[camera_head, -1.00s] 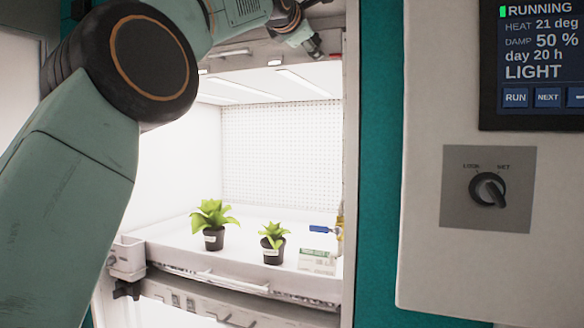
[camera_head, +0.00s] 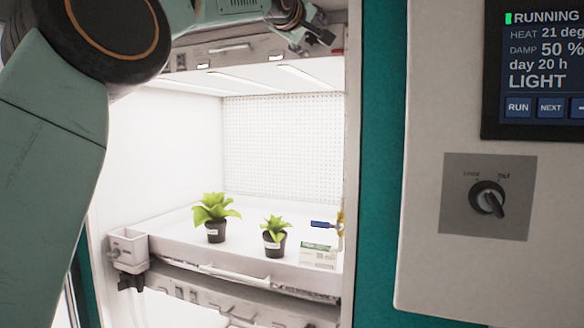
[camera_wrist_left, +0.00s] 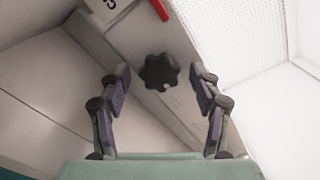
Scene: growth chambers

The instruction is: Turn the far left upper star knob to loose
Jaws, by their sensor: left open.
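A black star knob (camera_wrist_left: 158,71) shows in the left wrist view, on a pale rail. My left gripper (camera_wrist_left: 161,84) is open, with one finger on each side of the knob. Neither finger clearly touches it, and how far the fingers reach along it cannot be told. In the head view my left gripper (camera_head: 316,32) is at the top of the lit chamber, by its upper front rail (camera_head: 260,48); this knob does not show there. Another dark knob (camera_head: 130,282) sits under the shelf's left front corner. My right gripper is not in view.
A control panel (camera_head: 487,198) with a dial stands at the right.

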